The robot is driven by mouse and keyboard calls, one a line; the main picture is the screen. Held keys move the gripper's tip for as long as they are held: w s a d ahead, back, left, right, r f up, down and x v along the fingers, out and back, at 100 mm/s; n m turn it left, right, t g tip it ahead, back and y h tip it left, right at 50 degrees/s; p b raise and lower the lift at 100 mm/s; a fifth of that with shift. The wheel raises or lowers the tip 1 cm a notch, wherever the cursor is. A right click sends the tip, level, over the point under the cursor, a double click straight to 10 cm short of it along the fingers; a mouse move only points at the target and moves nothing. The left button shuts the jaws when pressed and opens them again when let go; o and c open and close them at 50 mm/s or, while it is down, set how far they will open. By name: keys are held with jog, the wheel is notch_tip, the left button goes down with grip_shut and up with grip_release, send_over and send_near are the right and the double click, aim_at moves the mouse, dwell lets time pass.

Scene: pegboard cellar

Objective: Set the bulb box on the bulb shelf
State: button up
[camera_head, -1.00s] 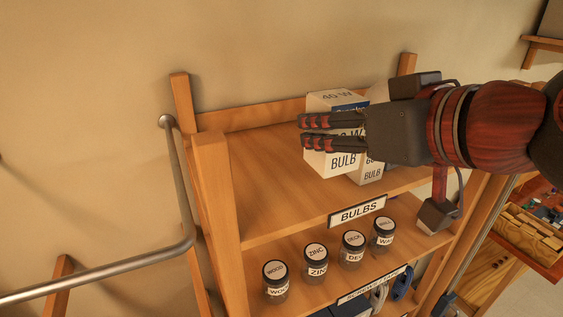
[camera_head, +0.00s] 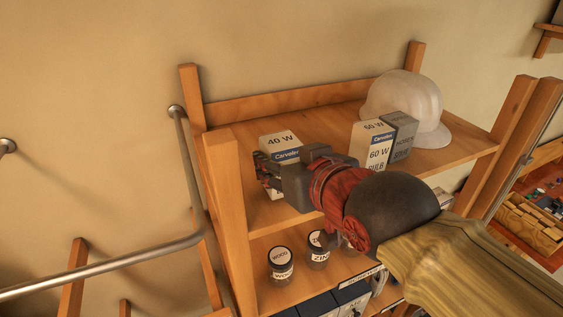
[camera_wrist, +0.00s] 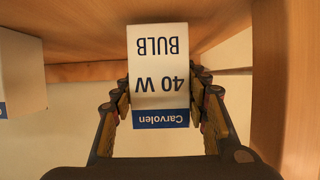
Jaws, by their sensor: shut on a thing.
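The bulb box (camera_head: 279,143) is white with a blue Carvolen band and reads 40 W. It stands upright at the left end of the bulb shelf (camera_head: 330,125). In the wrist view the box (camera_wrist: 158,60) appears upside down between the two fingers. My gripper (camera_head: 268,178) is shut on it, with a finger on each side in the wrist view (camera_wrist: 163,98). The box's base is close to the shelf boards; I cannot tell whether it touches. The gripper and wrist hide part of its front and the BULBS label.
A 60 W box (camera_head: 370,147), a grey box (camera_head: 402,137) and a white hard hat (camera_head: 402,105) stand to the right on the same shelf. A wooden post (camera_head: 225,190) rises close left. Jars (camera_head: 281,265) stand below. The shelf's middle and back are clear.

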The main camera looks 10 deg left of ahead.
jog(key=shift+s+d+f, duration=0.1)
jog(key=shift+f, duration=0.4)
jog(key=shift+f, duration=0.15)
jog(key=o, duration=1.2)
jog(key=shift+c, duration=0.2)
